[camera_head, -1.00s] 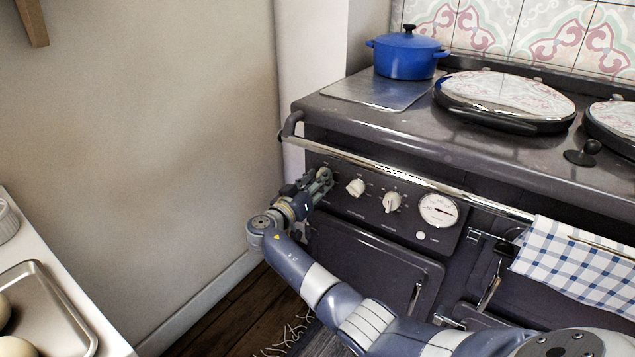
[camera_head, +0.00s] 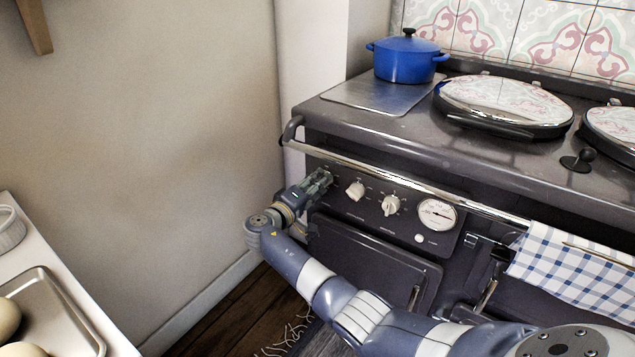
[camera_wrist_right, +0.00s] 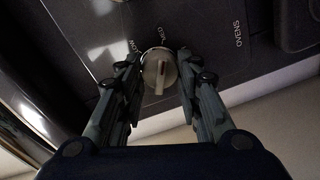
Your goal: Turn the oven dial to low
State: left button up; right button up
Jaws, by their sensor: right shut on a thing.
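The oven dial (camera_wrist_right: 160,72) is a round pale metal knob with a raised grip bar. In the right wrist view it sits between the two fingers of my right gripper (camera_wrist_right: 158,78), its bar pointing toward the picture's bottom. My left gripper is not in view.
Two more white knobs (camera_head: 355,190) (camera_head: 391,205) and a round gauge (camera_head: 437,214) lie to the right. A chrome rail (camera_head: 405,180) runs just above the panel, with a checked towel (camera_head: 575,270). A blue pot (camera_head: 405,60) stands on the stove top. The wall is close on the left.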

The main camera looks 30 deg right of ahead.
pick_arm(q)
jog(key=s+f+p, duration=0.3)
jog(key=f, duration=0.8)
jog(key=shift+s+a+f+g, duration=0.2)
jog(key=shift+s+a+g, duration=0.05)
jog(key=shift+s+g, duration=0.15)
pick_arm(e)
jog(key=shift+n+g, duration=0.4)
jog(key=shift+n, duration=5.1)
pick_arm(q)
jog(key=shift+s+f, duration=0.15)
pick_arm(e)
jog(key=o, duration=1.1)
jog(key=shift+w+f, duration=0.1)
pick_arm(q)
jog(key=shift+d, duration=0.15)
pick_arm(e)
jog(key=shift+a, duration=0.15)
jog(key=v, duration=1.1)
jog(key=shift+a+f, duration=0.15)
jog(key=shift+a, duration=0.25)
